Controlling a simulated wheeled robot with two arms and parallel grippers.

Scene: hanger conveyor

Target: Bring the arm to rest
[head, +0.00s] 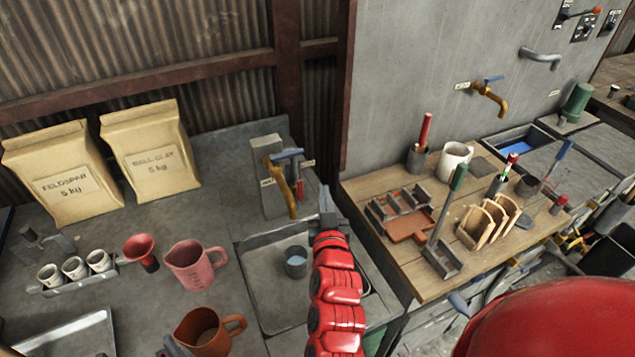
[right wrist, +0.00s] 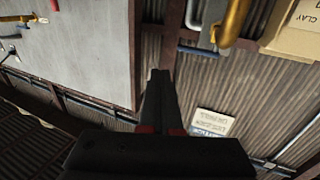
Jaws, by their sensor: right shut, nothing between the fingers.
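My right gripper (head: 324,192) is raised over the right edge of the grey sink, at the end of my red arm. Its narrow fingers are together and hold nothing. In the right wrist view the shut fingers (right wrist: 159,75) point up the picture, with no object at their tips. A small grey piece shows at the bottom edge of the head view beside the brown mug. It may be the tip of my left gripper, but too little shows to tell its state.
A sink (head: 262,262) holds a small cup (head: 296,262). A pink jug (head: 195,265) and brown mug (head: 208,328) stand left. A wooden bench (head: 400,262) with tools and a white mug (head: 455,160) lies right.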

